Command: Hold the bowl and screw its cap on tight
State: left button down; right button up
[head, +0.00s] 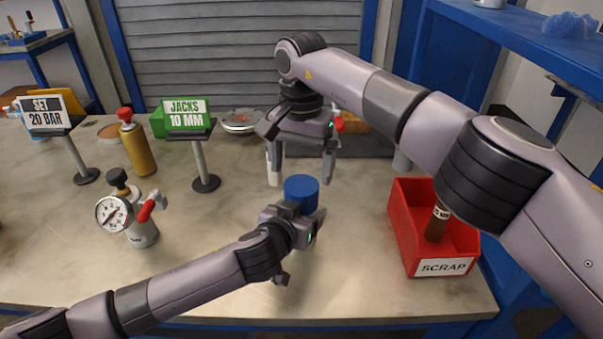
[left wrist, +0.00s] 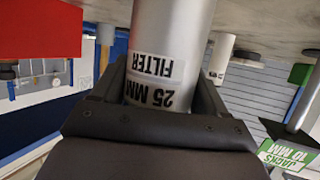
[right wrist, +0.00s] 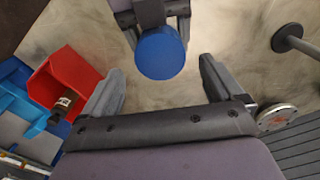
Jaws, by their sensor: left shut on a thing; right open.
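The bowl is a pale metal cylinder labelled 25 MM FILTER (left wrist: 170,50), seen close up in the left wrist view. My left gripper (head: 300,222) is shut around it, and in the head view the gripper mostly hides it. A blue round cap (head: 301,188) sits at the top of the bowl; it shows as a blue disc in the right wrist view (right wrist: 160,53). Whether its thread is tight cannot be seen. My right gripper (head: 301,172) points down, open and empty, with its fingertips above and just behind the cap, apart from it.
A red SCRAP bin (head: 402,215) holding a brown cylinder stands at right. At left are a gauge vessel with a red lever (head: 141,231), a yellow bottle (head: 138,150), and the SET 20 BAR (head: 42,113) and JACKS 10 MM (head: 187,115) signs. The front of the bench is clear.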

aim_at(301, 185)
jog(key=shift+r, duration=0.6)
jog(key=shift+f, duration=0.1)
jog(key=shift+f, duration=4)
jog(key=c, duration=0.9)
jog(key=o, duration=1)
